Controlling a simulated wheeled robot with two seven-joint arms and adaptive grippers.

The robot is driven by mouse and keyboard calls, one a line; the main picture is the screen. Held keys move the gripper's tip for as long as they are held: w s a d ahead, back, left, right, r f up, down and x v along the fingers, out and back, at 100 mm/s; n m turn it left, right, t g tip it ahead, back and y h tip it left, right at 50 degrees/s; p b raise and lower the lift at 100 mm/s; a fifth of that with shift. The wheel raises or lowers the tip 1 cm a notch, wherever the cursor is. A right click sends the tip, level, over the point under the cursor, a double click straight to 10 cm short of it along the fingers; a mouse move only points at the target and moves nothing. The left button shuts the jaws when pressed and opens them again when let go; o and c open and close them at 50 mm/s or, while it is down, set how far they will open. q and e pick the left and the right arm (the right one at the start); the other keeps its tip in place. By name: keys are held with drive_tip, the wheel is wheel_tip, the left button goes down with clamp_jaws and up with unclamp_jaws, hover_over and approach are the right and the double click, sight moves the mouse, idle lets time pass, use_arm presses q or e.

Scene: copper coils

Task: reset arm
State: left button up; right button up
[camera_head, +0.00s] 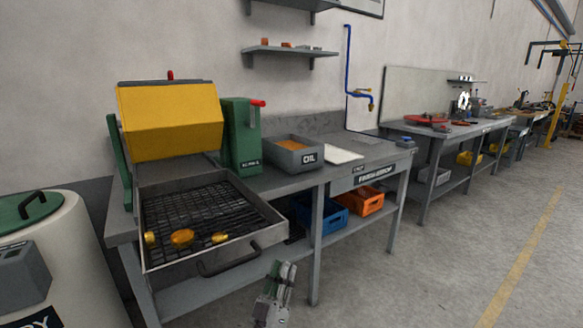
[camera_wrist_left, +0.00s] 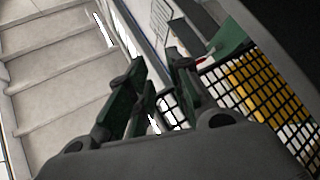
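My left gripper (camera_head: 282,268) is at the bottom middle of the head view, in front of the bench and to the right of the tray handle. It points up and holds nothing that I can see. In the left wrist view its two dark green fingers (camera_wrist_left: 157,65) stand apart with an empty gap between them. Three gold-coloured pieces, perhaps the copper coils, lie on the black mesh of a metal tray (camera_head: 265,238): one at the left (camera_head: 151,239), one in the middle (camera_head: 182,237) and one at the right (camera_head: 220,238). My right gripper is not in view.
A yellow-hooded machine (camera_head: 170,120) stands behind the tray. A green press (camera_head: 241,140) and a grey OIL bin (camera_head: 292,153) are to its right. Blue (camera_head: 323,213) and orange (camera_head: 361,201) crates sit on the lower shelf. The floor (camera_head: 440,265) at the right is clear.

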use_arm(q)
drive_tip(key=w+d+f+m+g+y, duration=0.1)
drive_tip(key=w+d+f+m+g, duration=0.15)
drive_tip(key=f+m+g, duration=0.45)
drive_tip(key=s+a+f+n+g+y, duration=0.1)
drive_tip(key=s+a+f+g, duration=0.3)
drive_tip(key=s, duration=0.5)
drive_tip(key=s+a+f+n+g+y, duration=0.1)
drive_tip(key=s+a+f+g, duration=0.3)
drive_tip(key=s+f, duration=0.5)
drive_tip(key=s+a+f+n+g+y, duration=0.1)
drive_tip(key=s+a+f+g, duration=0.3)
drive_tip(key=s, duration=0.7)
wheel_tip(320, 180, down, 2)
drive_tip(key=a+y+p, duration=0.1)
drive_tip(key=a, duration=0.1)
drive_tip(key=shift+a+f+n+y, duration=0.25)
drive_tip(key=shift+a+n+y, duration=0.05)
drive_tip(key=shift+y, duration=0.1)
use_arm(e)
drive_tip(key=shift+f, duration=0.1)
use_arm(q)
drive_tip(key=shift+a+f+p, duration=0.1)
drive_tip(key=shift+f+p, duration=0.25)
drive_tip(key=shift+p, duration=0.3)
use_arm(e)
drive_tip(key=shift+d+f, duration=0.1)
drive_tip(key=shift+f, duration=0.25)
